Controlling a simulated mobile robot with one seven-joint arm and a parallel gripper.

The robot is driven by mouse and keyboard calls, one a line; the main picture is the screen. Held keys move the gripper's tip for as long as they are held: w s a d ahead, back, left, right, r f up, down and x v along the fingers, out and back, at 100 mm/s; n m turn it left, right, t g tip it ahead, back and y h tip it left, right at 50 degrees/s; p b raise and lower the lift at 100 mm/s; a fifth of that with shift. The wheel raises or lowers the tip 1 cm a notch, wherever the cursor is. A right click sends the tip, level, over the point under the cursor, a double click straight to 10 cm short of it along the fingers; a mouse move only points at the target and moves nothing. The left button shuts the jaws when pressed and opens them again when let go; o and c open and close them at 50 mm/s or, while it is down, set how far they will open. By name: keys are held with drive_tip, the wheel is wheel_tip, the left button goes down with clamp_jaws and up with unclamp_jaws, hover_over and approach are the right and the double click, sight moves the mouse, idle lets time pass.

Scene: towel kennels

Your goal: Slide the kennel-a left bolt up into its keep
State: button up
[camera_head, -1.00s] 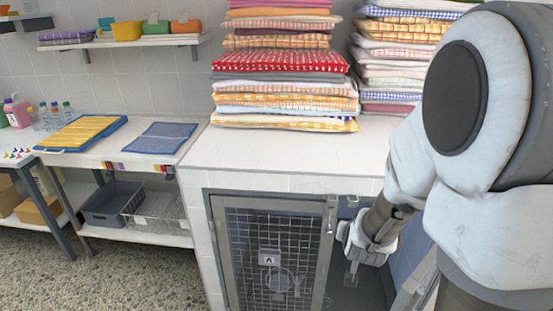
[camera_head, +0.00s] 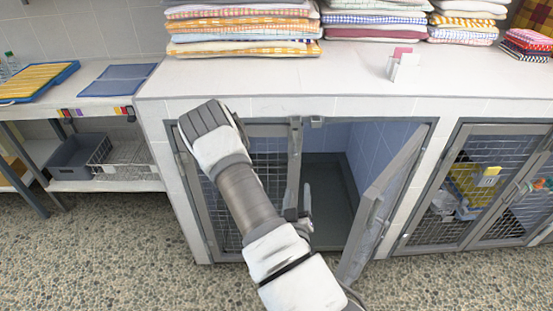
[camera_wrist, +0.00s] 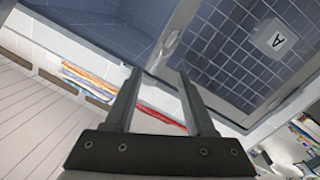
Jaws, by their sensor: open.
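Kennel-a's left mesh door (camera_head: 268,160) is shut, mostly behind my arm in the head view. Its plate marked A (camera_wrist: 275,40) shows at the upper right of the wrist view, where the scene is tilted. The door's grey edge post (camera_head: 293,165) stands beside the opening. A small pale metal piece on this edge (camera_wrist: 170,43), possibly the left bolt, lies just beyond my fingertips. I cannot tell its position in its keep. My gripper (camera_wrist: 158,75) is open, with nothing clearly held between its fingers. In the head view its tips are near the lower post, partly hidden by my wrist.
Kennel-a's right door (camera_head: 385,205) stands swung outward, close to my forearm. The kennel interior (camera_head: 328,190) looks empty. Folded towels (camera_head: 243,30) are stacked on the white counter (camera_head: 290,80). Another mesh kennel (camera_head: 470,190) is at the right. Speckled floor is open in front.

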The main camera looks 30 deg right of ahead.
drive_tip(key=n+t, duration=0.1)
drive_tip(key=b, duration=0.4)
approach(295, 157)
drive_tip(key=b+x, duration=0.1)
drive_tip(key=b, duration=0.7)
drive_tip(key=shift+w+d, duration=0.1)
drive_tip(key=shift+w, duration=0.2)
drive_tip(key=b, duration=0.3)
drive_tip(key=shift+d+b, duration=0.25)
drive_tip(key=shift+b, duration=0.1)
drive_tip(key=x, duration=0.8)
drive_tip(key=shift+w+d+b, duration=0.2)
drive_tip(key=shift+w+b, duration=0.15)
drive_tip(key=shift+b, duration=0.05)
